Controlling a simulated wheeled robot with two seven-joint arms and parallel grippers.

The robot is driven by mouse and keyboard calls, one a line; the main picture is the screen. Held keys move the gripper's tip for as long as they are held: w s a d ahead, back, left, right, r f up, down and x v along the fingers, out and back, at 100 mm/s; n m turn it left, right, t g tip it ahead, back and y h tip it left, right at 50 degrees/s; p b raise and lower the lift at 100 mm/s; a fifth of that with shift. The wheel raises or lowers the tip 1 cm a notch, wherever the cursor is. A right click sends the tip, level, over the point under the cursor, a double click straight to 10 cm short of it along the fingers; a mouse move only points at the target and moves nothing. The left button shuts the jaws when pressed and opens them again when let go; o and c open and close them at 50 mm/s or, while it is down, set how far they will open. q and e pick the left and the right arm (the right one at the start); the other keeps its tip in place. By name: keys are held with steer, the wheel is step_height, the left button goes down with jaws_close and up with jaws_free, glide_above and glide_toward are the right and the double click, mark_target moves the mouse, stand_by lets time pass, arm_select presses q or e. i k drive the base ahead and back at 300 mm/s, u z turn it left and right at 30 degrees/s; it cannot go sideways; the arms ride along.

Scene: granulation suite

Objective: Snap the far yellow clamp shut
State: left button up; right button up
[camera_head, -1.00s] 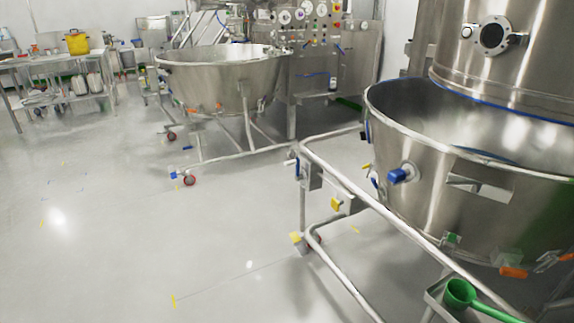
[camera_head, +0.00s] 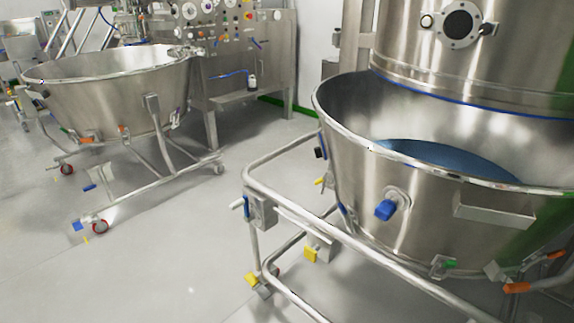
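Three small yellow parts show near the large steel bowl (camera_head: 360,180) on the right. A yellow lever (camera_head: 319,182) sticks out at the bowl's left side, beyond the frame rail. A yellow tab (camera_head: 310,255) sits lower, below the rail, and another yellow piece (camera_head: 251,279) is at the foot of the frame by the floor. I cannot tell which of them is the far yellow clamp, nor whether any is open or shut. Neither of my grippers is in view.
A tubular rail (camera_head: 345,240) runs around the bowl's cart. A second steel bowl (camera_head: 110,90) on wheels stands at the left. Grey floor (camera_head: 165,250) between them is clear.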

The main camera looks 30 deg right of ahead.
mark_target(320, 181)
steer(key=i, duration=4.2)
steer(key=z, duration=2.15)
steer(key=i, duration=1.65)
steer(key=z, duration=2.8)
steer(key=i, duration=0.5)
